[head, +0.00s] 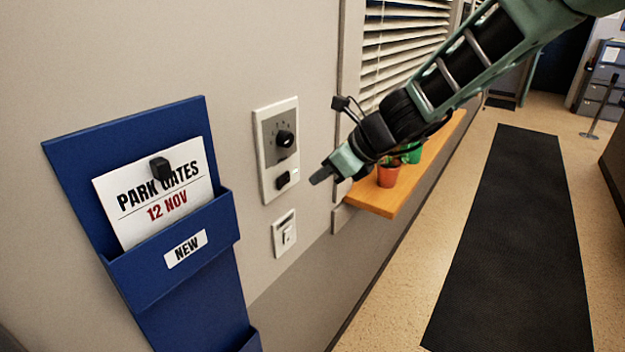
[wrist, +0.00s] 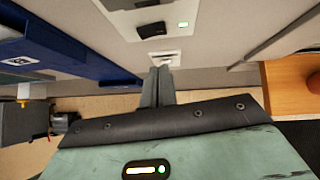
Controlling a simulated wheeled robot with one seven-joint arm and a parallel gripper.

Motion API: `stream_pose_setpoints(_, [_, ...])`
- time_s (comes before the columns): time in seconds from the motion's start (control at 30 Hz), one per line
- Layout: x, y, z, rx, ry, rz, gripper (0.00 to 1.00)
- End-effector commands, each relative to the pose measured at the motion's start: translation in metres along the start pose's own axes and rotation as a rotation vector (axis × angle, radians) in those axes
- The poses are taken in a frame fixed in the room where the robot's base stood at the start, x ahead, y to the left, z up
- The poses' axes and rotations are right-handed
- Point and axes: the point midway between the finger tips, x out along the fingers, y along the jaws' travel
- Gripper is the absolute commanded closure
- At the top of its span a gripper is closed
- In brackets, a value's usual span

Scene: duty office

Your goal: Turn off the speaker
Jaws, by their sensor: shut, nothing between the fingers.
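The speaker control is a white wall panel (head: 264,150) with a grey upper plate. It carries a round black knob (head: 285,139) and, below that, a black rocker switch (head: 283,181) with a small lit indicator (head: 295,174) beside it. The knob is out of the wrist view. My gripper (head: 318,178) is shut and empty, to the right of the panel and apart from it, at about the rocker's height in the head view.
A smaller white wall plate (head: 284,233) sits below the panel. A blue wall holder (head: 190,262) with a "PARK GATES" card (head: 150,205) hangs to the left. A wooden shelf (head: 425,165) with potted plants juts out behind my arm. A dark floor runner (head: 510,240) lies clear at right.

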Motion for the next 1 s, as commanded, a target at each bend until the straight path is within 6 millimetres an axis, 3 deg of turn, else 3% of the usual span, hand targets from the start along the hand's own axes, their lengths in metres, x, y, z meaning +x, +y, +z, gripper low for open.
stream_pose_setpoints(0.4, [-0.066, 0.0, 0.0, -0.001, -0.002, -0.002, 1.0])
stream_pose_setpoints(1.0, [-0.081, -0.005, -0.006, 0.009, -0.002, -0.008, 1.0])
